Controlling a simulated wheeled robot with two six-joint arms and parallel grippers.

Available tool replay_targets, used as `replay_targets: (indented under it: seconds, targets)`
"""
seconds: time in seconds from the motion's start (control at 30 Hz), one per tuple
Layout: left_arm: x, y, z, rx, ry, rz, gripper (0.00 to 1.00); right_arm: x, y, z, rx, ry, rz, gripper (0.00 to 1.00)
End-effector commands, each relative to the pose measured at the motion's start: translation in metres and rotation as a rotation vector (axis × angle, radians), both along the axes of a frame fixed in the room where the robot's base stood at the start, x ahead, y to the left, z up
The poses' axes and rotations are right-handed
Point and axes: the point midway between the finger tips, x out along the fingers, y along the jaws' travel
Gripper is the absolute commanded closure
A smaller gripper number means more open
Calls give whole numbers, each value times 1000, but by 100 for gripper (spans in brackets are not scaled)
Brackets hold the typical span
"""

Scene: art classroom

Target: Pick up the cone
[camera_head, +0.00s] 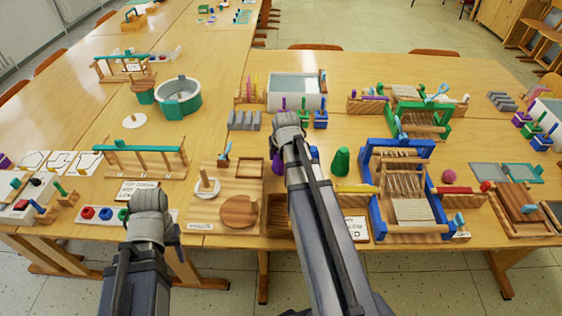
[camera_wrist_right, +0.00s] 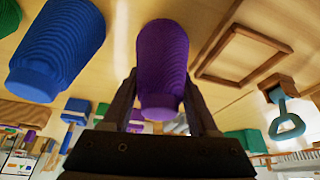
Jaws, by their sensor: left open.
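A purple ridged cone (camera_wrist_right: 162,62) stands between the two fingers of my right gripper (camera_wrist_right: 163,95) in the right wrist view. The fingers lie close along both its sides; whether they press on it is unclear. A blue cone (camera_wrist_right: 58,45) is beside it, with part of a green cone (camera_wrist_right: 8,18) at the edge. In the head view the green cone (camera_head: 341,161) stands on the table, and a bluish piece (camera_head: 314,153) shows partly behind my right arm. My right gripper's fingers are hidden there. My left gripper (camera_head: 150,203) is open and empty near the front edge.
A blue loom (camera_head: 408,212) and a green loom (camera_head: 420,121) stand right of the cones. A wooden board with a disc (camera_head: 240,210) lies to the left. A grey-white tray (camera_head: 295,88) is behind. A round green-rimmed tub (camera_head: 178,98) stands farther left. Little table is free.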

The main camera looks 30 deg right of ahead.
Motion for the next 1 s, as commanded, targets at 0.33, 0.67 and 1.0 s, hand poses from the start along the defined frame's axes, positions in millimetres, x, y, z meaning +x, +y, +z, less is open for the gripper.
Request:
replay_targets:
  seconds: [0.33,0.67,1.0]
  targets:
    - [0,0,0,0,0,0,50,0,0,0,0,0,0,84]
    - [0,0,0,0,0,0,50,0,0,0,0,0,0,100]
    - [0,0,12,0,0,0,50,0,0,12,0,0,0,100]
